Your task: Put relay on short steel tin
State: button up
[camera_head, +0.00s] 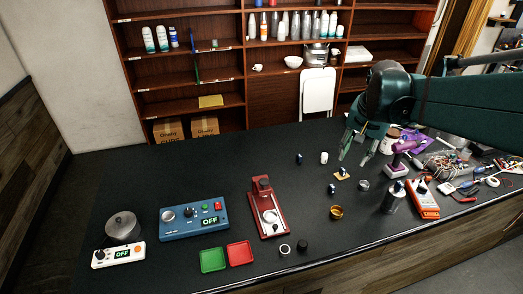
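My gripper (354,160) hangs above the right part of the black bench, its two fingers spread apart with nothing visible between them. A short steel tin (364,185) stands on the bench just below and right of the fingertips. I cannot tell for sure which small part is the relay. Candidates are a dark and blue piece on a yellow-orange square (342,174) just below the fingertips, a similar piece (332,188) nearer the front, and another (299,158) to the left. A white cylinder (324,157) stands left of the gripper.
A brass-coloured tin (336,212), a taller steel can (393,201) and an orange meter (424,200) are nearby. Tools and wires clutter the right end. A red stand (268,208), blue control box (193,217), green tray (213,260) and red tray (240,253) are left. The back-left bench is clear.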

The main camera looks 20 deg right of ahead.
jog(key=s+a+f+n+t, duration=0.1)
jog(key=s+a+n, duration=0.4)
jog(key=a, duration=0.7)
jog(key=s+a+f+n+t+y, duration=0.1)
jog(key=s+a+n+t, duration=0.2)
jog(key=a, duration=1)
jog(key=s+n, duration=0.2)
jog(key=s, duration=0.1)
jog(key=shift+s+a+t, duration=0.2)
jog(key=shift+s+t, duration=0.1)
jog(key=shift+s, duration=0.05)
